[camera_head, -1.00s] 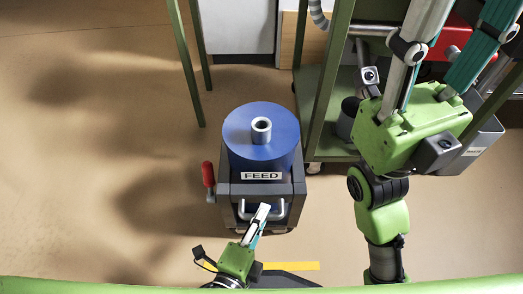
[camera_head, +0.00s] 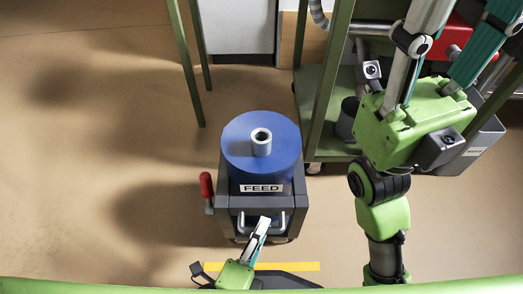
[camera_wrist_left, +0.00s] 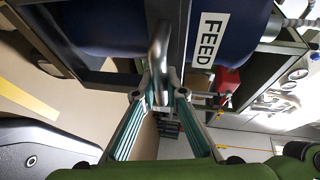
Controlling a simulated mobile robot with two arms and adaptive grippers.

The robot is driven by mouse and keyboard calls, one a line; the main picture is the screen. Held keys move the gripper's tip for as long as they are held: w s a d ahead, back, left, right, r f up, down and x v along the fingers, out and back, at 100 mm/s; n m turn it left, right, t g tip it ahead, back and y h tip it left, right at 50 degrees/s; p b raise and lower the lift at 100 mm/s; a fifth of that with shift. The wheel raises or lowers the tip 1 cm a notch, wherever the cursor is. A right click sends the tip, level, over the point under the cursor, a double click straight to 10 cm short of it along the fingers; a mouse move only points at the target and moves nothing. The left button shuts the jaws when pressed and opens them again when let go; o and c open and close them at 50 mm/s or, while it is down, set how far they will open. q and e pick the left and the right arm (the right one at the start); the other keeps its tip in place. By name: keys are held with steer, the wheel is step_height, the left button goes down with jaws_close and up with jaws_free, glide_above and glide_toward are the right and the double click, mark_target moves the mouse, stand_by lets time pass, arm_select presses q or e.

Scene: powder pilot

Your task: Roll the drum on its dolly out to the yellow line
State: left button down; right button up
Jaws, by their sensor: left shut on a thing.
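The blue drum (camera_head: 240,155) stands upright on a grey dolly (camera_head: 216,190) with a FEED label (camera_head: 262,188) and a metal handle on its near side. My left gripper (camera_head: 260,228) is shut on the dolly's handle (camera_wrist_left: 160,48); the wrist view shows the bar between its fingers. The yellow line (camera_head: 300,267) lies on the floor just nearer to me than the dolly, with a floor gap between; my left arm covers part of it. It also shows in the wrist view (camera_wrist_left: 28,100). My right gripper (camera_head: 465,28) is raised at upper right, fingers apart, tips cut off.
A red-knobbed lever (camera_head: 207,186) sticks out from the dolly's left side. A green frame with a shelf (camera_head: 318,140) stands close behind and right of the dolly. Green posts (camera_head: 186,65) rise at the back left. The floor (camera_head: 90,190) at left is clear.

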arm_select(q)
steer(key=shift+s+f, duration=0.2)
steer(key=shift+s, duration=2.15)
steer(key=shift+s, duration=0.7)
steer(key=c, duration=2)
jaws_free()
steer(key=shift+c, duration=0.2)
steer(key=shift+r, duration=0.1)
steer(key=shift+w, duration=0.1)
steer(key=shift+r, duration=0.1)
